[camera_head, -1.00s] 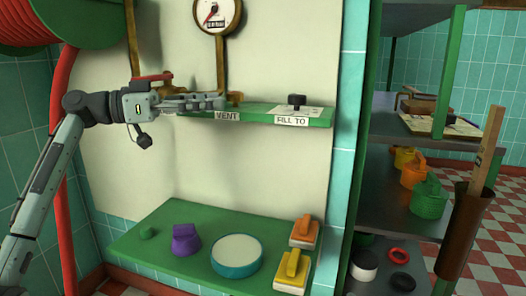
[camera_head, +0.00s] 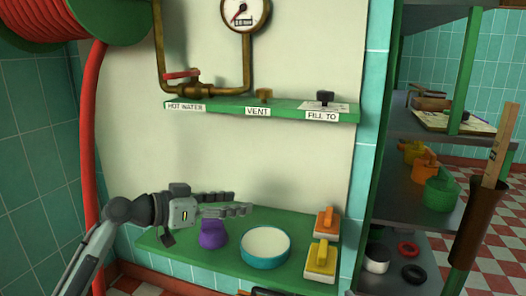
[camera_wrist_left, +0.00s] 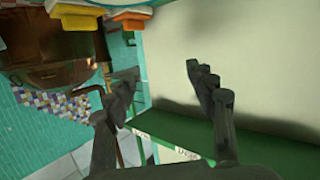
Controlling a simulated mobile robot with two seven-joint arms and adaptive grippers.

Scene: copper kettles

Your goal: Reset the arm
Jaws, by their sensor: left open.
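My left gripper (camera_head: 240,203) is open and empty in the head view. Its arm comes in from the lower left. It is held over the lower green shelf (camera_head: 185,265), just in front of and above the purple kettle-like piece (camera_head: 213,235), partly overlapping it. The wrist view shows its two dark fingers (camera_wrist_left: 163,72) apart with nothing between them. My right gripper does not show clearly; only a dark shape at the bottom edge of the head view cannot be identified.
The upper green shelf (camera_head: 285,114) holds a red-handled valve (camera_head: 182,75), a brass vent knob (camera_head: 264,95) and a black knob (camera_head: 324,98). Dark racks stand at right.

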